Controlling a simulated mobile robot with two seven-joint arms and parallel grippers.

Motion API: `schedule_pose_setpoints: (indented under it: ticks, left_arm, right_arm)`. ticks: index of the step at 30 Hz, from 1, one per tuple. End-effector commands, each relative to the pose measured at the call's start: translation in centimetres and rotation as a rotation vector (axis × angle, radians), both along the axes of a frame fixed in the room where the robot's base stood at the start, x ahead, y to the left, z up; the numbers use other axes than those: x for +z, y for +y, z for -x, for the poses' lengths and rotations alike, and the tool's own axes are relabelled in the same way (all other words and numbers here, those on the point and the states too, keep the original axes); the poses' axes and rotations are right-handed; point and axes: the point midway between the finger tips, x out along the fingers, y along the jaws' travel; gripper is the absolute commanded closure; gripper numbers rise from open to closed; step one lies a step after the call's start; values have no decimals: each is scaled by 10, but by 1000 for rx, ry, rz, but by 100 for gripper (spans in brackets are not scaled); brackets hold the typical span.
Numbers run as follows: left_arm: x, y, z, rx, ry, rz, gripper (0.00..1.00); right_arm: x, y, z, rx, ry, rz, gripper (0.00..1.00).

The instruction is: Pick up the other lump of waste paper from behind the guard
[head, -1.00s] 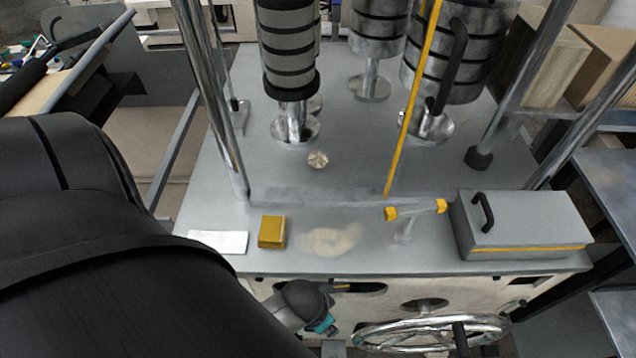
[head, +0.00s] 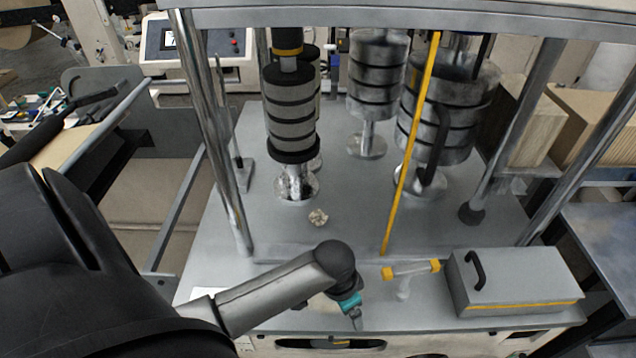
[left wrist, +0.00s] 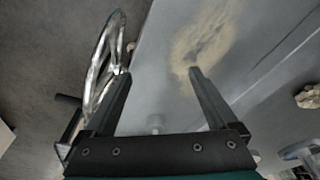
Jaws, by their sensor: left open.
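A small crumpled pale lump of waste paper (head: 318,217) lies on the grey deck, behind the low ledge between the posts and in front of the rollers. It also shows at the right edge of the left wrist view (left wrist: 308,97). An upright yellow strip (head: 408,150), perhaps an edge of the guard, stands to its right. My left gripper (head: 357,322) points down over the deck's front part, nearer than the lump and apart from it. In the left wrist view its two fingers (left wrist: 159,73) are spread and empty. My right gripper is not in view.
A grey box with a black handle (head: 515,284) and a yellow-ended bar (head: 411,270) sit at the front right. A metal post (head: 222,150) rises left of the lump. A pale dusty patch (left wrist: 205,35) marks the front deck. A handwheel (left wrist: 105,60) is below it.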

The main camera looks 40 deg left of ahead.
Motion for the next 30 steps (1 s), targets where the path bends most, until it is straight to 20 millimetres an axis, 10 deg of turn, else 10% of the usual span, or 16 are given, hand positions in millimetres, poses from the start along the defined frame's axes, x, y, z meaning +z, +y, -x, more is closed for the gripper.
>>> schedule_pose_setpoints:
  ticks: [9,18,30]
  left_arm:
    - [51,104,-88,59,64,-59,8]
    - [127,198,-133,226,74,-46,8]
    - [128,220,-142,281,71,-26,8]
  right_arm:
    - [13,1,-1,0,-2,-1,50]
    - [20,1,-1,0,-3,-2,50]
    - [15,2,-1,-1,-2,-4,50]
